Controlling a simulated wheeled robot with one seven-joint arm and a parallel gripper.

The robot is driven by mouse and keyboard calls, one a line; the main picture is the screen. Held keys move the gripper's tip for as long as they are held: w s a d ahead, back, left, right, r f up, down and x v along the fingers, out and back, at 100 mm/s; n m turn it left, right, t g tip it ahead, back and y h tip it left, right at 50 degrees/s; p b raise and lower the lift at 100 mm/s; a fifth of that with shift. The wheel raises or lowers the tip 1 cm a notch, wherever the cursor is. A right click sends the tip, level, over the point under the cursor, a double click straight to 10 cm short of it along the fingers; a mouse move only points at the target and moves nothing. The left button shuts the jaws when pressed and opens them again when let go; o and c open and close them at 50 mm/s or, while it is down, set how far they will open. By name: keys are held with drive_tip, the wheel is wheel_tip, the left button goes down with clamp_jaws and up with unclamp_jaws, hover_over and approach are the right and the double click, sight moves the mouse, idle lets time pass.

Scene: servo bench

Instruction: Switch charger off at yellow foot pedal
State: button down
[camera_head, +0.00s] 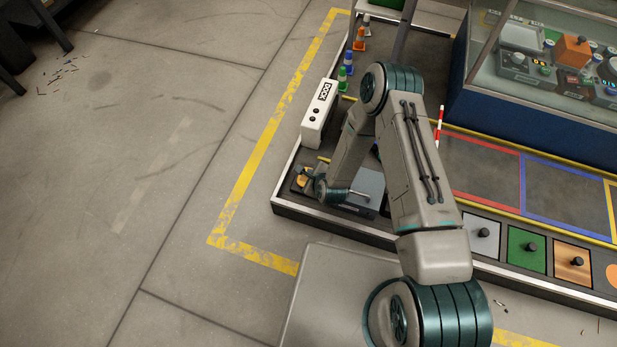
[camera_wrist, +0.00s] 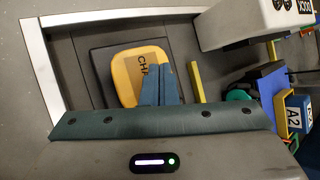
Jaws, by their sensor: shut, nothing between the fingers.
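The yellow foot pedal (camera_wrist: 123,82) sits on a dark square base in the wrist view. Dark lettering beginning "CH" shows on it, and the rest is covered by my fingers. In the head view a small part of the pedal (camera_head: 302,181) shows at the near left corner of the bench. My gripper (camera_wrist: 160,72) is shut and empty, its blue fingers together over the right part of the pedal. I cannot tell whether the fingertips touch it. In the head view my arm reaches down to this corner and hides much around it.
A white box marked DOCK (camera_head: 319,114) stands close behind the pedal. A yellow bar (camera_wrist: 195,82) lies right of the pedal in the wrist view. Small coloured cones (camera_head: 345,77) line the bench's left side. A glass-fronted case (camera_head: 540,90) stands at right. Floor at left is mostly clear.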

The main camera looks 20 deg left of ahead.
wheel_tip(320, 180, up, 6)
drive_tip(key=p, duration=0.4)
drive_tip(key=shift+r, duration=0.1)
